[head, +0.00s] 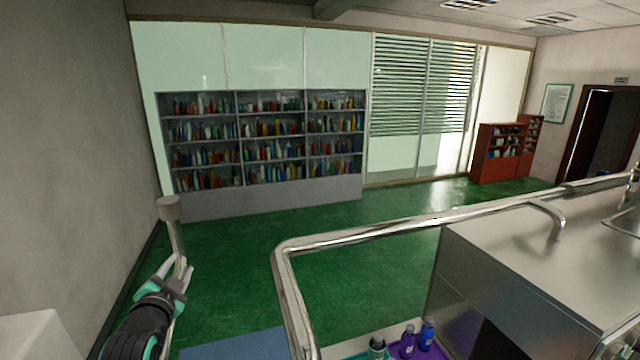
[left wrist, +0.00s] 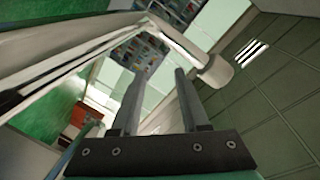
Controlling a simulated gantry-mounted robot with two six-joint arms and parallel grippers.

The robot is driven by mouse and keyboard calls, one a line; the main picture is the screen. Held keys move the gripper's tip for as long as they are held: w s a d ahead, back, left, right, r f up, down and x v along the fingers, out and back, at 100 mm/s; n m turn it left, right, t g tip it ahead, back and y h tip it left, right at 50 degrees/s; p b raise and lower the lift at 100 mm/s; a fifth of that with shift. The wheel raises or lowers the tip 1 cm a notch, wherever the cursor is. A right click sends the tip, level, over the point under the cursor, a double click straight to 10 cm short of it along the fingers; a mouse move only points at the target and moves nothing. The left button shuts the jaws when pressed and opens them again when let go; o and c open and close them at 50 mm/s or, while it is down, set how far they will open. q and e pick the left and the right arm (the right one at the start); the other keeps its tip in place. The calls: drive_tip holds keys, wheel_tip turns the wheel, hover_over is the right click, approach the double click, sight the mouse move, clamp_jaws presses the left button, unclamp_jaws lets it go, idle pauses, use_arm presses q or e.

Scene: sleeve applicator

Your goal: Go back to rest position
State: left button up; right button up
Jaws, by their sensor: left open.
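My left gripper (head: 175,273), black with teal parts, is at the lower left of the head view, pointing up and away from me. In the left wrist view its two dark fingers (left wrist: 158,75) stand apart, and nothing is held between them. A pale metal rail with a grey round end (head: 169,208) rises just beyond the gripper in the head view. The rail's end (left wrist: 215,72) also shows beyond the fingers in the left wrist view. I cannot tell whether the gripper touches it. My right gripper is in neither view.
A steel counter (head: 540,250) and a metal rail (head: 400,230) fill the right front. Several bottles (head: 407,342) stand in a purple tray (head: 437,353) at the bottom. Bookshelves (head: 265,140) line the back wall. Green floor (head: 230,260) is open in the middle.

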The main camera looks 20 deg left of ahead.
use_arm(q)
drive_tip(key=d+r+n+t+h, duration=0.15)
drive_tip(key=d+r+t, duration=0.35)
drive_tip(key=d+r, duration=0.65)
drive_tip(key=s+d+r+n+t+h, duration=0.1)
drive_tip(key=s+d+r+t+h, duration=0.8)
drive_tip(key=s+d+r, duration=1.05)
wheel_tip(320, 180, down, 22)
drive_tip(key=b, duration=2.2)
drive_tip(key=shift+w+a+g+b, duration=0.25)
drive_tip(key=shift+a+g+b, duration=0.05)
drive_tip(key=shift+a, duration=0.1)
drive_tip(key=shift+a, duration=0.1)
